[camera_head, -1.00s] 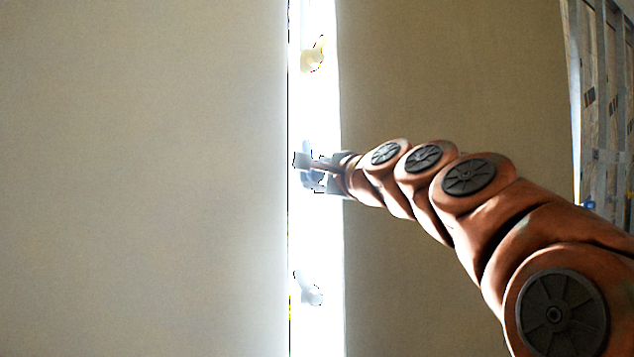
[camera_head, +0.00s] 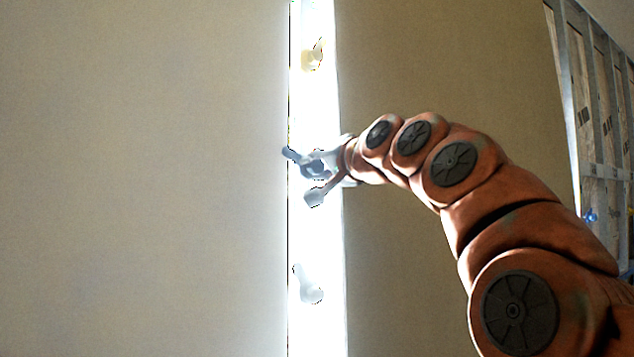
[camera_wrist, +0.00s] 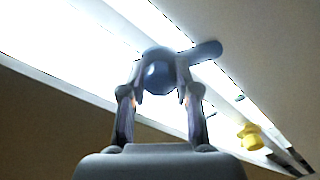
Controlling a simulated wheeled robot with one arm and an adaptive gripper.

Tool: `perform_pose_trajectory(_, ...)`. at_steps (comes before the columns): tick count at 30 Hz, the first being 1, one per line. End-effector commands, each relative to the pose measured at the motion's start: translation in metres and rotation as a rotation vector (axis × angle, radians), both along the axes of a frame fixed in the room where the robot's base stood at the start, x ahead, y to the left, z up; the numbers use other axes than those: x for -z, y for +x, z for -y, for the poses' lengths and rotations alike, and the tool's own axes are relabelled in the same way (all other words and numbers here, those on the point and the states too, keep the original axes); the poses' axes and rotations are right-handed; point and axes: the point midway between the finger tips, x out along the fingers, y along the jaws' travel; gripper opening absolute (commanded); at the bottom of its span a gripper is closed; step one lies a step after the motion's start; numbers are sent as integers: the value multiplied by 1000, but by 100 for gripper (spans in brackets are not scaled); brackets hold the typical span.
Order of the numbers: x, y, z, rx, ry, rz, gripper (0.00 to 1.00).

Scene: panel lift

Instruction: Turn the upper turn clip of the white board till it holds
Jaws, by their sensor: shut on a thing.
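My gripper (camera_head: 316,176) is shut on a blue-grey turn clip (camera_wrist: 158,76). This is the upper of two blue-grey clips in the head view. The fingers sit on either side of its round hub in the wrist view. Its lever (camera_wrist: 207,51) sticks out past the fingers, and its tip overlaps the edge of the large pale board (camera_head: 140,180). In the head view the lever (camera_head: 293,155) points left and slightly up, its tip just across the board's edge. Whether it presses on the board cannot be told. The lower clip (camera_head: 309,288) points up, slightly left, on the bright strip.
A cream-yellow clip (camera_head: 312,56) sits higher on the glaring white strip (camera_head: 318,110); it shows yellow in the wrist view (camera_wrist: 250,137). A tan wall panel (camera_head: 440,60) lies right of the strip. A metal rack (camera_head: 590,110) stands at far right.

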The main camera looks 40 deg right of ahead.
Motion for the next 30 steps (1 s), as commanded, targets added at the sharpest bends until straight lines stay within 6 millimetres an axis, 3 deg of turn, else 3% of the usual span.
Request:
perform_pose_trajectory(15,1,0,0,0,-401,-32,0)
perform_pose_trajectory(30,1,1,0,-1,-522,-46,0)
